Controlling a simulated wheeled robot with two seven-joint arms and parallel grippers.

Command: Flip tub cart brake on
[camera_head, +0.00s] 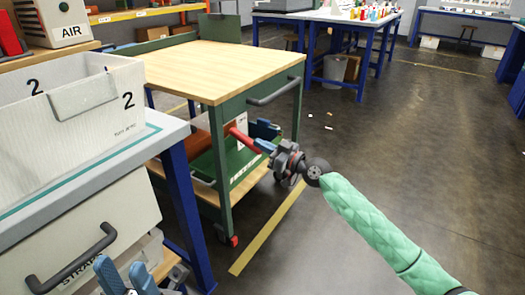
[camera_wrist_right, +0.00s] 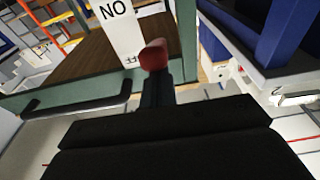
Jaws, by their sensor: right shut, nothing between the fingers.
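The tub cart (camera_head: 192,62) has a wooden top and a green frame. Its red brake lever (camera_head: 244,141) is at the side below the top, slanting down to the right beside a white label (camera_head: 241,124). In the right wrist view the lever's red end (camera_wrist_right: 153,55) shows just past my fingers, with the label (camera_wrist_right: 120,30) reading ON and OFF upside down. My right gripper (camera_head: 264,146) is shut and empty at the lever's lower end; I cannot tell whether they touch. My left gripper (camera_head: 122,270) is open, low at the left, its fingers apart.
A white bin (camera_head: 95,103) marked 2 stands on the grey bench (camera_head: 150,140) at left, above a drawer with a dark handle (camera_head: 75,262). The cart's grey push bar (camera_head: 275,93) juts out above my right gripper. Open floor (camera_head: 400,130) lies to the right.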

